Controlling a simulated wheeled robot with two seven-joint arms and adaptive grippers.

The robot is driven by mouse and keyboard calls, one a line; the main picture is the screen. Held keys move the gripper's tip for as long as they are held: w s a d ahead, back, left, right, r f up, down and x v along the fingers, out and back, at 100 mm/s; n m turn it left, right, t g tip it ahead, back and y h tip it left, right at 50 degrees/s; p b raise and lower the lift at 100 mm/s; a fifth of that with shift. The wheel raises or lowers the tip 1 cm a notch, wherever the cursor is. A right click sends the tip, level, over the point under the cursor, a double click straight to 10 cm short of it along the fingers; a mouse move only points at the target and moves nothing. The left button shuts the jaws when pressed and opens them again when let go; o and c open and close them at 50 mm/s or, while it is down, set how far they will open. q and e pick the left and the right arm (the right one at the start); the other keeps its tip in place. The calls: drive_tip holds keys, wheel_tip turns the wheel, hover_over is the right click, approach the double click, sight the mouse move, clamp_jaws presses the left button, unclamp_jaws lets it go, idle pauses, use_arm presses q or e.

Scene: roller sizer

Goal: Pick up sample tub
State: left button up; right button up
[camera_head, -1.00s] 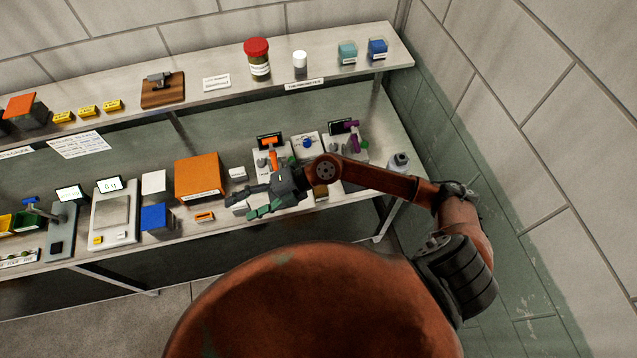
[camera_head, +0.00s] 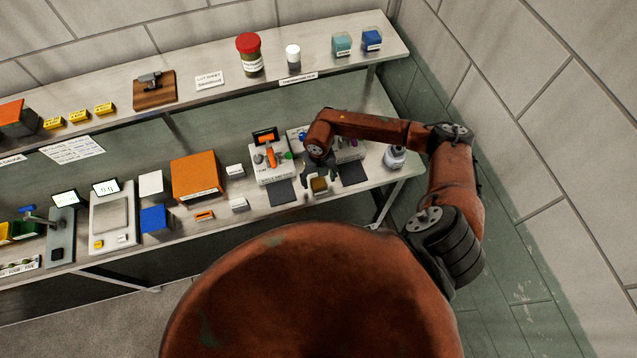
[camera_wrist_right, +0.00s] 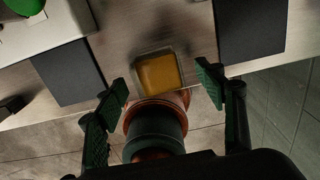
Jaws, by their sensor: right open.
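A small clear square tub with amber contents (camera_head: 319,186) stands near the front edge of the lower shelf. It looks like the sample tub, though I cannot read a label on it. In the right wrist view the tub (camera_wrist_right: 158,72) appears between and beyond the fingertips. My right gripper (camera_head: 319,170) points down just above and behind the tub. In the right wrist view its two dark green fingers (camera_wrist_right: 163,84) are spread apart with nothing held. I cannot tell the exact height gap. My left gripper is not in view.
Dark mats (camera_head: 281,192) lie on both sides of the tub. A grey device with an orange lever (camera_head: 270,155) stands to the left. A grey bottle (camera_head: 394,157) stands to the right. The upper shelf (camera_head: 210,98) runs behind, with a red-lidded jar (camera_head: 249,56).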

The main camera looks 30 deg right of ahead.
drive_tip(key=shift+f, duration=1)
drive_tip(key=c, duration=1.3)
